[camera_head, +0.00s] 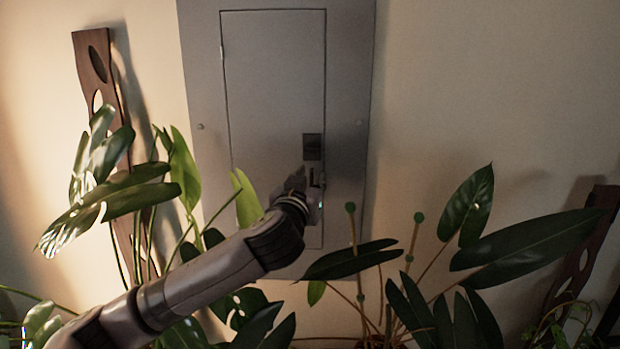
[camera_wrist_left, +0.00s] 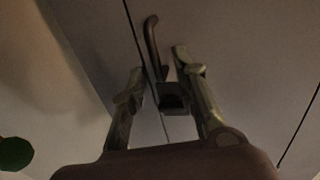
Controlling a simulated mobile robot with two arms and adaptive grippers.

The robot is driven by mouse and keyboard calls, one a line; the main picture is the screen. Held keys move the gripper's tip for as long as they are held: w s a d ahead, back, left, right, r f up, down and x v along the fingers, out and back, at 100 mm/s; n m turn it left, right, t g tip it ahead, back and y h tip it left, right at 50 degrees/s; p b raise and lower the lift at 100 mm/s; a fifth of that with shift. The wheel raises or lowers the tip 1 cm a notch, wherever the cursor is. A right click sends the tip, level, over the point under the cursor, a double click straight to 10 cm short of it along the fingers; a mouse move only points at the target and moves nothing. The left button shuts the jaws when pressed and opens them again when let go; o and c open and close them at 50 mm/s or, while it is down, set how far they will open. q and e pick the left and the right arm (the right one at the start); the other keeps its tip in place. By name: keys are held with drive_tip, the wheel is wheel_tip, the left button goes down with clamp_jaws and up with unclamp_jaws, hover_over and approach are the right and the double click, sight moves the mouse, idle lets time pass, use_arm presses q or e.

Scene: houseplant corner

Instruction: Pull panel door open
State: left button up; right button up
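The grey panel door (camera_head: 270,75) is set in a wider grey metal frame on the wall and looks shut and flush. A dark latch plate (camera_head: 312,147) sits near the door's right edge. My left gripper (camera_head: 308,180) is just below the plate, in front of the door. In the left wrist view, my left gripper (camera_wrist_left: 158,60) has its two fingers apart. A curved handle (camera_wrist_left: 152,42) and a dark square block (camera_wrist_left: 172,97) show between and just beyond the fingers. I cannot tell whether a finger touches the handle. My right gripper is not in view.
Leafy plants stand left (camera_head: 120,185) and right (camera_head: 525,245) of the panel, with leaves close around my left arm. Dark wooden boards (camera_head: 97,75) lean on the wall on both sides. The wall right of the panel is bare above the leaves.

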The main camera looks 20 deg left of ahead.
use_arm(q)
clamp_jaws()
idle(0.3)
idle(0.6)
